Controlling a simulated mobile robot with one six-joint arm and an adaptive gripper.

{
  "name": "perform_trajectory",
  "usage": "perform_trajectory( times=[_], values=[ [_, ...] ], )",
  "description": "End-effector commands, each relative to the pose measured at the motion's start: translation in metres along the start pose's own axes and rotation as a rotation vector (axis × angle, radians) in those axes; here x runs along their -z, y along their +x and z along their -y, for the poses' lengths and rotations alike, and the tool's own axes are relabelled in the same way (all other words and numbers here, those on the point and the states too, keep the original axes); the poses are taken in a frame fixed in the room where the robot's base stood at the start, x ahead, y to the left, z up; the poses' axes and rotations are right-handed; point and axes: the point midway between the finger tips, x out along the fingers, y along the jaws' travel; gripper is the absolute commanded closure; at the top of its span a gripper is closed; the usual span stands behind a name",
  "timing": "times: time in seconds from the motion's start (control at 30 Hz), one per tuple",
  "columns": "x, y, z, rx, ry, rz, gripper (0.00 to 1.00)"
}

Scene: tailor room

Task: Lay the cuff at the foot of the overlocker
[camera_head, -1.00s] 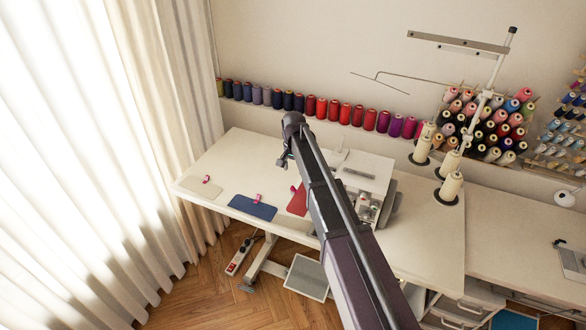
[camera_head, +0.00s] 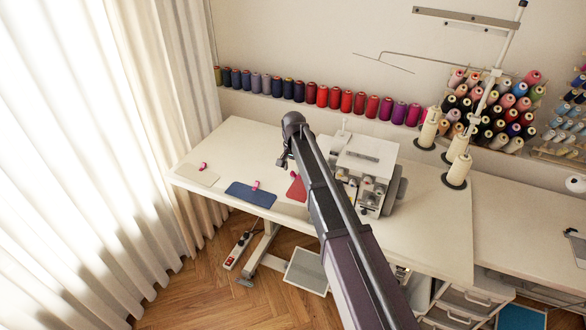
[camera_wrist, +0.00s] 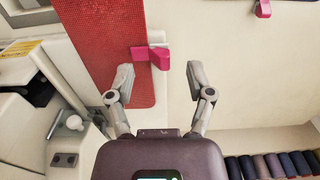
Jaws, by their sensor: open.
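The red cuff (camera_head: 297,188) lies on the table just left of the white overlocker (camera_head: 366,165), partly hidden behind my arm in the head view. In the wrist view the red cuff (camera_wrist: 105,45) is a long textured strip with a pink clip (camera_wrist: 156,55) on its edge. My gripper (camera_wrist: 164,88) is open and empty, with one finger over the cuff's edge and the other over bare table, the clip just ahead between them. In the head view my gripper (camera_head: 284,162) is small and dark. Part of the overlocker (camera_wrist: 30,105) fills the left of the wrist view.
A blue cuff (camera_head: 250,194) and a beige cuff (camera_head: 197,176), each with a pink clip, lie farther left on the white table (camera_head: 238,145). Thread spools (camera_head: 335,97) line the back. Cream cones (camera_head: 458,170) stand right of the overlocker. Open tabletop lies behind the cuffs.

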Motion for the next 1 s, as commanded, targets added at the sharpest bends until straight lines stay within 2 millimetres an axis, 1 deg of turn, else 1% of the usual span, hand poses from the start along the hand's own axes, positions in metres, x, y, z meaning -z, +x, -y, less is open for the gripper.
perform_trajectory(
  times=[0.03,0.2,0.6,0.63,0.67,0.7,0.77,0.8,0.83,0.87,1.0],
  values=[
    [0.0000,0.0057,0.0000,0.000,0.000,0.000,0.32],
    [0.0000,0.0106,0.0001,0.000,0.000,0.000,0.32],
    [-0.0001,0.0113,0.0001,0.000,0.000,0.000,0.32],
    [-0.0001,0.0113,0.0001,0.000,0.000,0.000,0.35],
    [-0.0001,0.0113,0.0001,0.000,0.000,0.000,0.44],
    [-0.0001,0.0113,0.0001,0.000,0.000,0.000,0.56],
    [-0.0001,0.0113,0.0001,0.000,0.000,0.000,0.74],
    [-0.0001,0.0113,0.0001,0.000,0.000,0.000,0.86],
    [-0.0001,0.0113,0.0001,0.000,0.000,0.000,0.95],
    [-0.0001,0.0113,0.0001,0.000,0.000,0.000,1.00],
    [0.0000,0.0114,0.0001,0.000,0.000,0.000,1.00]
  ],
)
